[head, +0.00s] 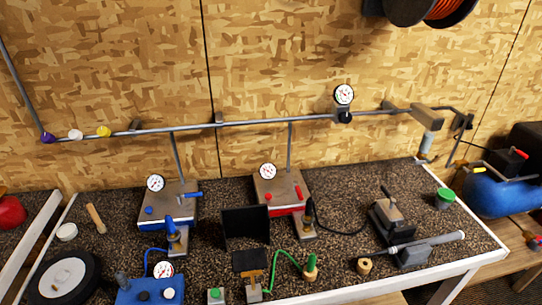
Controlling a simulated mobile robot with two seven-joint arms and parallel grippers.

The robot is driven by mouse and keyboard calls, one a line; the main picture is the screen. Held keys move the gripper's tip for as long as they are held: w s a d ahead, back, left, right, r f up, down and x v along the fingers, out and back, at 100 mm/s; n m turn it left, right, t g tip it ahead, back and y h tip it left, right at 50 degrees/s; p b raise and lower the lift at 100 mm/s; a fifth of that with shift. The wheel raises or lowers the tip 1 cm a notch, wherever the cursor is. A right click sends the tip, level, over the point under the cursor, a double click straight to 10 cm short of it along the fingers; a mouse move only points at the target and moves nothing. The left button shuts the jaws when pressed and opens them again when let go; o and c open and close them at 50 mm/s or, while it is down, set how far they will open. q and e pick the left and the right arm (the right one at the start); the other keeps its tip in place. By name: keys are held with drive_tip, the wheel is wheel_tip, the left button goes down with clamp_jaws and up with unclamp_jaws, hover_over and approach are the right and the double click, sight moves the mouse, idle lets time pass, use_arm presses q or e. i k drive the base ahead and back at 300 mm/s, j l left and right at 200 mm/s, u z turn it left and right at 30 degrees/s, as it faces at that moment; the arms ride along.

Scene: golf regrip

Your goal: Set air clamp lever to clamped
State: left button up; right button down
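Neither of my grippers is in view. No part is labelled as the air clamp lever, and I cannot tell for certain which one it is. A dark clamp-like block (392,218) with a grey top and a short upright handle (387,192) stands at the right of the bench. A grey box with a blue lever (193,194) and a gauge (155,183) stands left of centre. A grey and red box (283,194) with a small red lever (299,192) and a gauge (268,171) stands at the centre. The lever positions are too small to read.
A grey club-like shaft (432,241) lies across a grey block (411,257) at the front right. A pipe (260,122) runs along the wall. A blue tank (493,193) stands beyond the right edge.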

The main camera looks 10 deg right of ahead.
sight(386, 192)
drive_tip(key=z, duration=1.3)
